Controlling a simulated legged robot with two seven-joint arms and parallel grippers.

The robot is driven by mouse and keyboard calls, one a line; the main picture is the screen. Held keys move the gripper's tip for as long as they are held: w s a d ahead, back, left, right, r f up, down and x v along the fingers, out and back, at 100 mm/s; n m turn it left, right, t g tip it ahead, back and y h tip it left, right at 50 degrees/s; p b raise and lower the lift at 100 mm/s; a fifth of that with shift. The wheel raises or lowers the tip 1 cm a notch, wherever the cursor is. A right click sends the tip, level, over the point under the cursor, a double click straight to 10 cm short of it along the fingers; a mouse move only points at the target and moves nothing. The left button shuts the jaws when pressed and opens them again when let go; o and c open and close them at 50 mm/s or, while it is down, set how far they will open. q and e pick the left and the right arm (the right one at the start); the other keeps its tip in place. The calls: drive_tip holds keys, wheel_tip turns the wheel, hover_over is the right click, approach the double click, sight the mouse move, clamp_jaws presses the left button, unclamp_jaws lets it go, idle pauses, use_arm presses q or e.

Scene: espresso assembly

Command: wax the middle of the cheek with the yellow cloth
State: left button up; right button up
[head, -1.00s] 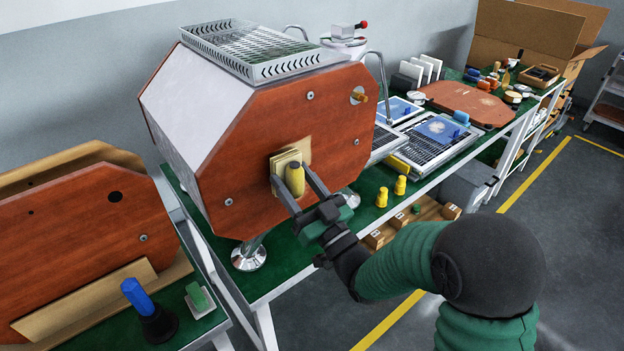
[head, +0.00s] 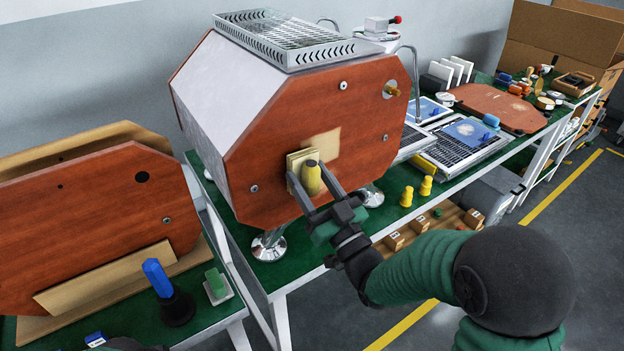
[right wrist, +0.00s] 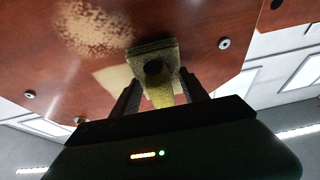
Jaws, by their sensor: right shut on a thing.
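The cheek (head: 300,110) is the red-brown, eight-sided wooden side panel of the machine, upright on chrome feet. A pale, squarish patch (head: 324,143) shows near its middle. My right gripper (head: 314,190) is shut on the yellow handle of the yellow cloth (head: 293,163), a square pad. The pad lies against or very close to the cheek, left of and below the pale patch. In the right wrist view, the cloth (right wrist: 150,52) partly covers a pale patch, and a speckled light patch (right wrist: 95,28) shows further up-left. My left gripper is not in view.
A second red-brown panel (head: 80,220) stands in a wooden holder at left, with a blue-handled tool (head: 160,280) and a green-handled pad (head: 216,284) before it. Yellow pieces (head: 426,186) stand right of the machine. A metal tray (head: 290,45) tops it.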

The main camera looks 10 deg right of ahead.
drive_tip(key=shift+d, duration=0.35)
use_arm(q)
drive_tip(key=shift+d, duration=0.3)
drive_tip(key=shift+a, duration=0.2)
use_arm(e)
drive_tip(key=shift+w+a, duration=0.1)
drive_tip(key=shift+a, duration=0.2)
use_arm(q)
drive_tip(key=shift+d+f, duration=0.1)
use_arm(e)
drive_tip(key=shift+w, duration=0.4)
use_arm(q)
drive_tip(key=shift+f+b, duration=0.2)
drive_tip(key=shift+b, duration=0.1)
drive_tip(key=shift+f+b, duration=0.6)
use_arm(e)
drive_tip(key=d, duration=0.1)
drive_tip(key=w+d, duration=0.1)
drive_tip(key=d, duration=0.1)
drive_tip(key=shift+w+d, duration=0.2)
drive_tip(key=shift+d, duration=0.1)
drive_tip(key=shift+a, duration=0.1)
